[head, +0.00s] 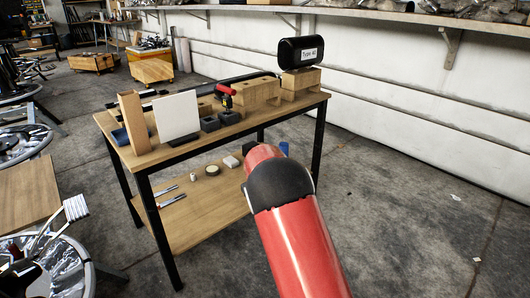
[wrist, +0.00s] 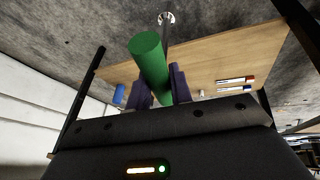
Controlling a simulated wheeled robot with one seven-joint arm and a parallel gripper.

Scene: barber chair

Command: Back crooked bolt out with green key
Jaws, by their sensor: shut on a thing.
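In the wrist view my gripper (wrist: 160,88) is shut on the green key (wrist: 149,58), its fat green handle held between two dark purple fingers. A thin dark shaft runs from the handle toward a small round silver piece (wrist: 167,18); I cannot tell whether the two touch. In the head view my red arm hides the gripper and the green key. I cannot make out the crooked bolt for certain in either view. A black padded headrest (head: 300,51) with a white label stands on wooden blocks at the bench's right end.
The wooden bench (head: 185,148) holds a red-handled tool (head: 226,90) in dark blocks, a white panel (head: 176,117), an upright wooden piece (head: 134,122) and wooden blocks (head: 258,92). Its lower shelf (head: 188,225) carries small items. Open concrete floor lies right; wheel-like metal parts stand left.

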